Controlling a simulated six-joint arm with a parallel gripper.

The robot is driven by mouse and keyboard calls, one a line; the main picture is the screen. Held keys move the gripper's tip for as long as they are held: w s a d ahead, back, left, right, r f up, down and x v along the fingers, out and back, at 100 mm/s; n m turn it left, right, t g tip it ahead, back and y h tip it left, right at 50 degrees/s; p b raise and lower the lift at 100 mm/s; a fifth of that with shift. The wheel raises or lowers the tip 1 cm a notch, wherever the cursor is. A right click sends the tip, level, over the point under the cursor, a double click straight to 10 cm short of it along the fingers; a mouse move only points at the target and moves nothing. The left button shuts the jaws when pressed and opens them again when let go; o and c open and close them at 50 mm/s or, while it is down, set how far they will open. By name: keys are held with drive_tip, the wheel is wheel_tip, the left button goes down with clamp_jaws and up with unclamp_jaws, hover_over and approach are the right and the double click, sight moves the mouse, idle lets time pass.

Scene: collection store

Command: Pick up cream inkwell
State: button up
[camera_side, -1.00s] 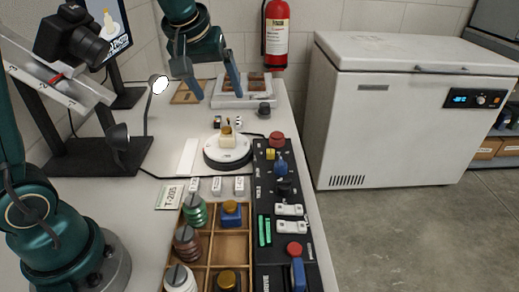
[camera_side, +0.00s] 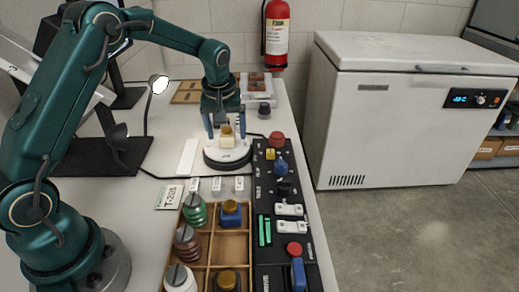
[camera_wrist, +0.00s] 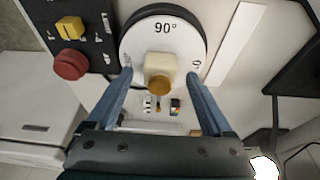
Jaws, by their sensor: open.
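The cream inkwell (camera_side: 228,141) has a squarish body and a gold-brown cap. It stands upright on a round white turntable (camera_side: 214,154) with a black rim. In the wrist view the inkwell (camera_wrist: 160,65) sits near the middle of the turntable (camera_wrist: 140,35), by the mark "90°". My gripper (camera_side: 225,132) is open, its two blue fingers pointing down on either side of the inkwell. In the wrist view the gripper (camera_wrist: 160,85) straddles the inkwell, with a gap on both sides. I cannot tell whether the fingertips are low enough to reach its body.
A black control panel (camera_side: 262,192) with a red button (camera_side: 277,139) and a yellow switch (camera_side: 270,154) lies right of the turntable. A wooden compartment tray (camera_side: 231,245) with several bottles stands in front. A white strip (camera_side: 187,157) lies to the left. A thin lamp (camera_side: 159,84) stands behind.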

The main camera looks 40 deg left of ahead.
clamp_jaws()
drive_tip(key=shift+r, duration=0.1)
idle(0.3)
